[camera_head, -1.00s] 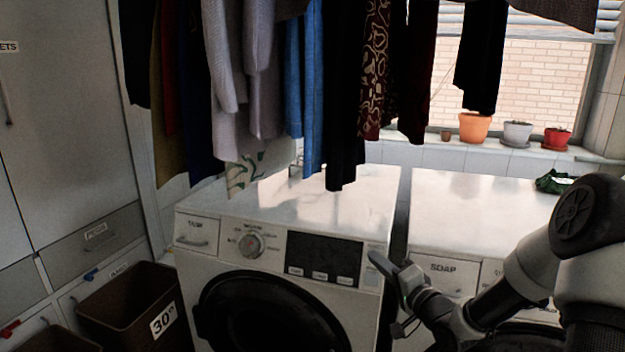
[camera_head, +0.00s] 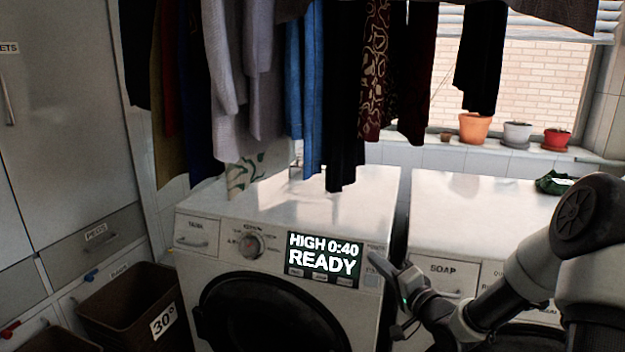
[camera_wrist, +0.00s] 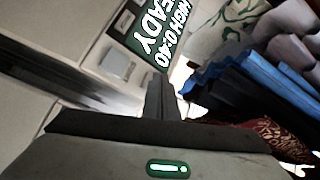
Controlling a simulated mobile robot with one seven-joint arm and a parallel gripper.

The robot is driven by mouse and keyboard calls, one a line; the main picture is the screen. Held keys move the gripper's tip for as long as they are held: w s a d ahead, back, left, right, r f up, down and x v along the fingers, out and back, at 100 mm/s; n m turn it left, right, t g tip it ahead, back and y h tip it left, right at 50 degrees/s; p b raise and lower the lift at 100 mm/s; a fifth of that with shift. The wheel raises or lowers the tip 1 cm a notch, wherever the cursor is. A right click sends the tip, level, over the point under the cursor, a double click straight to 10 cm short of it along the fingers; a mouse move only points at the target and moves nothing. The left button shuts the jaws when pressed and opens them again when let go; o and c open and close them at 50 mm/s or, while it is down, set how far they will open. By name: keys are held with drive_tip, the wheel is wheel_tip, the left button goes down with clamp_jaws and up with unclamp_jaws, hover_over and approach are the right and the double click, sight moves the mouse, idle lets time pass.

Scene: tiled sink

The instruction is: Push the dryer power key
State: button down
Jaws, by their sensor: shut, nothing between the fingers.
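The dryer (camera_head: 300,210) is the white front loader on the left, with a round black door. Its display (camera_head: 325,260) is lit and reads "HIGH 0:40 READY". It also shows at the top of the wrist view (camera_wrist: 146,28). The pale square power key (camera_head: 370,274) is just right of the display, and the wrist view shows it too (camera_wrist: 117,64). My gripper (camera_head: 376,261) is shut and empty, its tips near the panel's right end beside the key. In the wrist view the tips (camera_wrist: 160,88) are to one side of the key and appear clear of it.
A second white machine with a SOAP drawer (camera_head: 442,272) stands to the right, behind my arm. Clothes (camera_head: 330,90) hang over the dryer top. A brown basket (camera_head: 130,305) is at the lower left. Plant pots (camera_head: 474,127) line the windowsill.

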drive_tip(key=shift+s, duration=0.2)
drive_tip(key=s, duration=0.1)
drive_tip(key=s+a+r+p, duration=0.1)
drive_tip(key=s, duration=0.1)
drive_tip(key=s+r+p, duration=0.1)
drive_tip(key=s, duration=0.1)
drive_tip(key=shift+s+a, duration=0.15)
drive_tip(key=shift+a, duration=0.25)
